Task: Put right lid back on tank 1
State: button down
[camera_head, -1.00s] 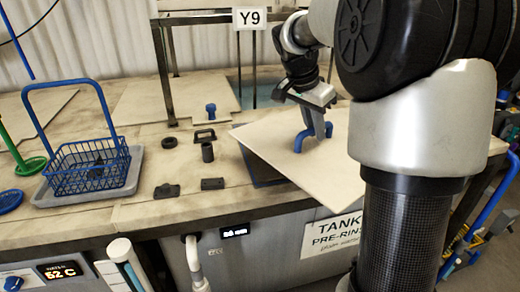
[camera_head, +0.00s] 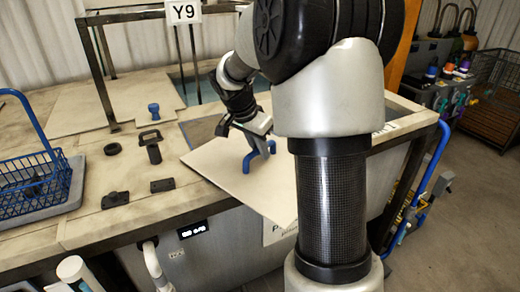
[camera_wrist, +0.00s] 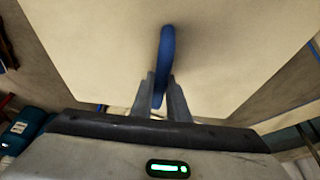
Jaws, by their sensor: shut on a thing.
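The lid (camera_head: 215,165) is a flat beige panel with a blue loop handle (camera_head: 250,160). My gripper (camera_head: 262,150) is shut on the blue handle; in the wrist view my gripper (camera_wrist: 161,97) has a finger on each side of the handle (camera_wrist: 165,55). The lid (camera_wrist: 95,50) is turned at an angle to the tank's edges, and its near corner reaches out past the front edge. My arm hides the lid's right part and much of the tank. I cannot tell the gap beneath the lid.
A blue wire basket (camera_head: 35,185) stands in a grey tray at the left. Small dark parts (camera_head: 115,199) lie on the bench left of the lid. A dark frame (camera_head: 105,75) with a Y9 sign (camera_head: 184,11) rises behind. A lid with a blue knob (camera_head: 153,108) lies at the back.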

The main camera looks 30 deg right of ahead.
jog(key=c, duration=2.2)
grip_release()
jog(key=shift+f, duration=0.15)
jog(key=o, duration=0.5)
